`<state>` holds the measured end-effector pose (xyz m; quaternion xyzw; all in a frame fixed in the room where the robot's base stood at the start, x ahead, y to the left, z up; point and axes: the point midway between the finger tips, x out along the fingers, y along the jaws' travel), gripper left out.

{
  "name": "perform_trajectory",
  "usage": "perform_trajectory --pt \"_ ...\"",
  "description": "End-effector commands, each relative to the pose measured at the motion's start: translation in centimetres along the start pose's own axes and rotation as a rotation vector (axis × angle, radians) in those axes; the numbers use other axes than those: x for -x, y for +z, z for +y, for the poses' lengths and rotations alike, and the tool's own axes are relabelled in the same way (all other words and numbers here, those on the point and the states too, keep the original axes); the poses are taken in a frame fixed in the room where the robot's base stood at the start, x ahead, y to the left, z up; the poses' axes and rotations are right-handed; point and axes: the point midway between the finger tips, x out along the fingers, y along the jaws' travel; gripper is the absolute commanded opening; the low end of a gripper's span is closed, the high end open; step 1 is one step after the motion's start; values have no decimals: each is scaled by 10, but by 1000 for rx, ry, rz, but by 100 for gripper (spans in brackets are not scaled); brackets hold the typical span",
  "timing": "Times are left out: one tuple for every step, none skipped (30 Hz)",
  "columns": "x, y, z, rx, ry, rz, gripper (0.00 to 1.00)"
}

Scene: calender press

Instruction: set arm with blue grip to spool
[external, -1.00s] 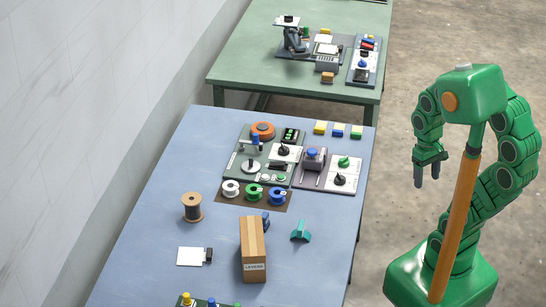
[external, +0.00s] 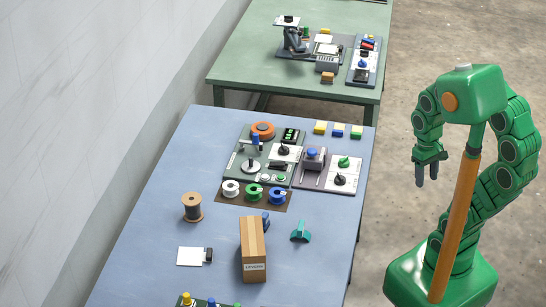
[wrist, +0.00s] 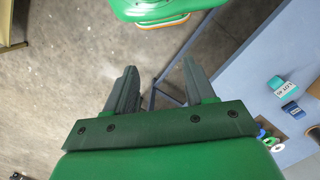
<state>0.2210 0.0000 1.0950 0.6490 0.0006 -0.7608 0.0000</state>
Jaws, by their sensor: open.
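A small upright blue grip (external: 256,142) stands on the dark green panel (external: 240,157) on the blue table, just below an orange disc (external: 262,129). It looks like the arm's grip, but the arm itself is too small to make out. A pale disc with a post (external: 250,167) sits below it. I cannot read any "spool" mark on the panel. White (external: 231,188), green (external: 253,192) and blue (external: 277,196) spools stand in front on a brown mat. My gripper (external: 427,174) is open and empty, right of the table and apart from it; its fingers show in the wrist view (wrist: 160,78).
A brown spool (external: 192,209), a tall cardboard box (external: 253,250), a teal piece (external: 300,231) and a white card (external: 190,256) stand or lie on the near table. A grey panel with knobs (external: 314,178) adjoins the green one. A green table (external: 235,72) stands behind.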

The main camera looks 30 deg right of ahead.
Motion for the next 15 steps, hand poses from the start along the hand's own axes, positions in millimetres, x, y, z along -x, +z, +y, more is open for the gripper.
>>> perform_trajectory --pt "1 -2 0 2 -2 0 46" --pt "2 -4 -1 4 -4 0 41" --pt "3 -7 -2 7 -7 0 35" --pt "4 -10 -3 10 -10 1 31" --pt "6 -14 -4 13 -14 2 26" --pt "9 -19 -6 18 -20 5 20" --pt "12 -24 -7 22 -25 8 15" --pt "15 -30 -8 28 -30 11 11" --pt "18 -37 -10 36 -37 14 5" --pt "21 -42 -12 41 -43 15 0" --pt "23 -48 -14 46 -49 15 0" --pt "26 -55 -16 53 -57 17 0" --pt "28 -61 -18 60 -63 19 0" --pt "31 -66 -19 66 -68 23 0" --pt "35 -74 -21 73 -75 28 0"
